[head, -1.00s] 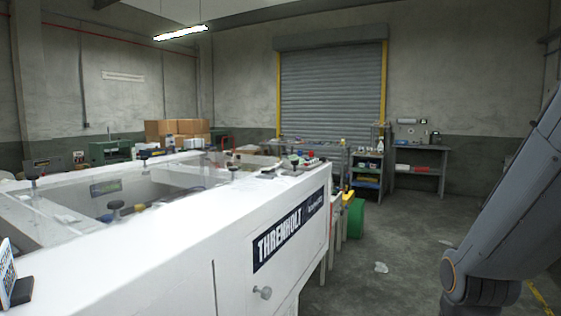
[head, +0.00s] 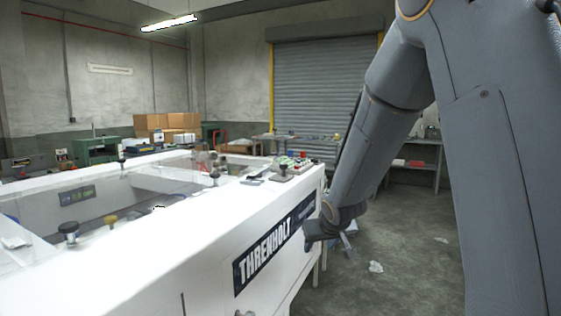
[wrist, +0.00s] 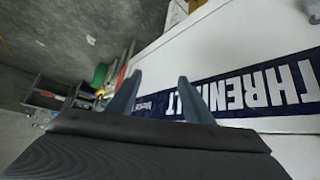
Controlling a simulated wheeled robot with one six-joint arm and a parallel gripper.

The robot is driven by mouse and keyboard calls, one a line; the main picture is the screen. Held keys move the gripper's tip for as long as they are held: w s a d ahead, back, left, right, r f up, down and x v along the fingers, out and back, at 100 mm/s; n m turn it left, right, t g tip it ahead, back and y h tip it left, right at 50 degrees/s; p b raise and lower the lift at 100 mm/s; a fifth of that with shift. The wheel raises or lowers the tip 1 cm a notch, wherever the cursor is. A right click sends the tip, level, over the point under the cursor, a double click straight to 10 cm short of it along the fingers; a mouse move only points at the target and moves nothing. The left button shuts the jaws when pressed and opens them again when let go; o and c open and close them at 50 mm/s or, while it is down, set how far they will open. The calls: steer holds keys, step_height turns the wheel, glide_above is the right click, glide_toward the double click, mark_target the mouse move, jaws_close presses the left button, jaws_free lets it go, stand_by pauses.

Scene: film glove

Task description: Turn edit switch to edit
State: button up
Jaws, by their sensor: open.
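The white machine (head: 200,245) with the dark THRENHOLT label (head: 275,246) fills the left and centre of the head view. At its far right corner is a small cluster of controls (head: 292,166) with red and green parts. I cannot tell which part is the edit switch; no edit marking is readable. My gripper (wrist: 160,76) is open and empty, its two fingers apart in the wrist view. In the head view my gripper is beside the machine's right end, below its top edge. The label (wrist: 235,92) also shows close by in the wrist view.
Several dark knobs, such as one at the front left (head: 68,231), stand along the machine's frame. Cardboard boxes (head: 165,124) and a rolling shutter (head: 320,95) are behind. The floor (head: 410,255) to the right is mostly open, with a scrap of litter (head: 376,267).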

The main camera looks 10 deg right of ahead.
steer(key=w+r+n+t+y+p, duration=0.1)
steer(key=w+r+t+y, duration=0.15)
steer(key=w+r, duration=0.6)
steer(key=w+r+n+t+y+p, duration=0.15)
steer(key=w+r+t, duration=0.3)
steer(key=w, duration=0.65)
steer(key=n+y, duration=0.4)
steer(key=y, duration=0.2)
glide_toward(287, 166)
steer(key=x, duration=0.4)
steer(key=p+x, duration=0.2)
steer(key=x, duration=0.5)
steer(key=shift+w+a+r, duration=0.1)
steer(key=shift+w+a, duration=0.2)
steer(key=c, duration=1.1)
steer(key=shift+m, duration=0.25)
